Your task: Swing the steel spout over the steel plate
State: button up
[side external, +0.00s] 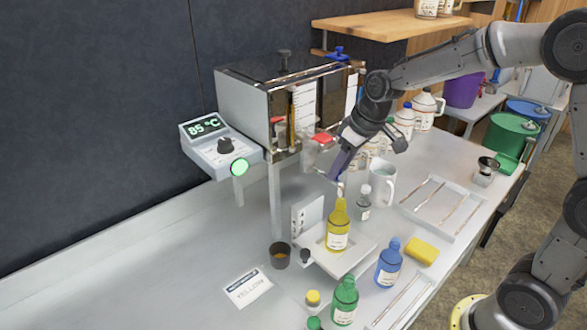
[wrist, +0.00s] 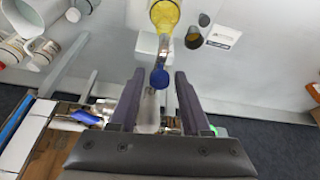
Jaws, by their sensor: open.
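The steel evaporator box (side external: 285,90) stands at the back, with a red handle (side external: 322,138) low on its front. A pale spout-like part (side external: 311,156) sits below that handle, partly hidden by my gripper (side external: 333,172). In the wrist view my gripper (wrist: 159,75) is open, its two dark fingers apart. A grey cylindrical part (wrist: 149,112), probably the spout, shows between them; I cannot tell whether they touch it. A pale plate (side external: 352,258) lies under the yellow bottle (side external: 338,228), beside an upright plate with holes (side external: 306,213). I cannot tell which is the steel plate.
A white mug (side external: 382,183), blue bottle (side external: 389,262), green bottle (side external: 344,300) and dark cup (side external: 280,255) stand around. The bench's left part is mostly clear.

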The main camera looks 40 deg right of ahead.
jog(key=shift+v, duration=2.55)
jog(key=s+a+r+t, duration=0.2)
jog(key=s+r, duration=0.6)
jog(key=s, duration=0.1)
jog(key=s+f, duration=0.3)
jog(key=s, duration=0.4)
jog(key=s+f+m, duration=0.1)
jog(key=s+f, duration=0.2)
jog(key=s, duration=0.5)
